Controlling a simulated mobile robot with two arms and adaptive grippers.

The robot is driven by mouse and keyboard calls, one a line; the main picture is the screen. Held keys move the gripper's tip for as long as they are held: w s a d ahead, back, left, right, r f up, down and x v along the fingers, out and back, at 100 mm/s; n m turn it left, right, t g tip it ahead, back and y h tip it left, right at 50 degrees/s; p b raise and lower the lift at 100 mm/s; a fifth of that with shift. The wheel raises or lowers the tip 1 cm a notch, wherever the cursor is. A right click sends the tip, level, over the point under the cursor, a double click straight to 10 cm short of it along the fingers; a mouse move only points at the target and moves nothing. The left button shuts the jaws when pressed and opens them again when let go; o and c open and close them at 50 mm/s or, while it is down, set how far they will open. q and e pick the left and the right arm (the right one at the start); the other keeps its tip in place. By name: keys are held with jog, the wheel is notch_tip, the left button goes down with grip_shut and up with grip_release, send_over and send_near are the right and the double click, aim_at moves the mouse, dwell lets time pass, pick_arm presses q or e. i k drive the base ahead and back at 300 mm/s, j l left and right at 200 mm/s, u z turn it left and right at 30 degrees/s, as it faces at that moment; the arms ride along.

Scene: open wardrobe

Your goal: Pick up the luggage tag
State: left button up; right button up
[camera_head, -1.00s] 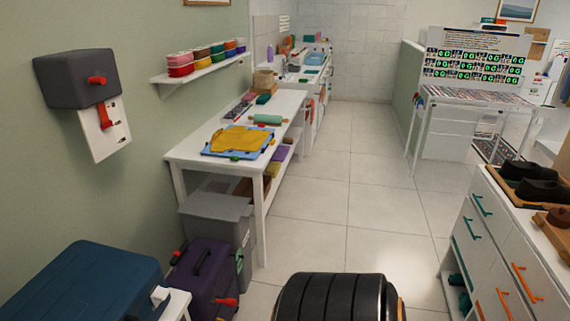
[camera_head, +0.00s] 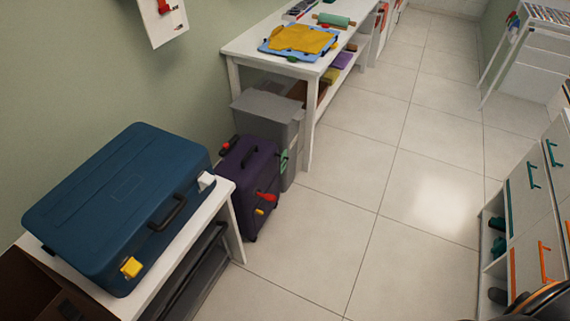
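I cannot tell for sure which item is the luggage tag. A red tag-like piece (camera_head: 267,197) sticks out from the front of a purple suitcase (camera_head: 250,178) standing on the floor. A small yellow piece (camera_head: 259,211) is just below it. A green piece (camera_head: 283,160) is by the suitcase's right side, against a grey bin (camera_head: 268,112). A blue suitcase (camera_head: 125,195) lies on a white bench, with a yellow latch or tag (camera_head: 131,267) and a white one (camera_head: 206,181) on its front edge. Neither of my grippers is in view.
The white bench (camera_head: 225,190) stands along the left wall, with a white table (camera_head: 312,68) beyond it holding a yellow cloth (camera_head: 303,38). A drawer cabinet (camera_head: 535,195) bounds the right. The tiled floor (camera_head: 330,235) between is clear.

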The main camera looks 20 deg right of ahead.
aim_at(283, 165)
jog(key=i+l+u, duration=0.1)
jog(key=l, duration=0.25)
jog(key=i+l+u, duration=0.15)
jog(key=i+l, duration=0.15)
jog(key=i+l+u, duration=0.1)
jog(key=l, duration=0.35)
jog(key=i+l+u, duration=0.15)
jog(key=l, duration=0.25)
jog(key=i+l+u, duration=0.1)
jog(key=l, duration=0.3)
jog(key=i, duration=0.1)
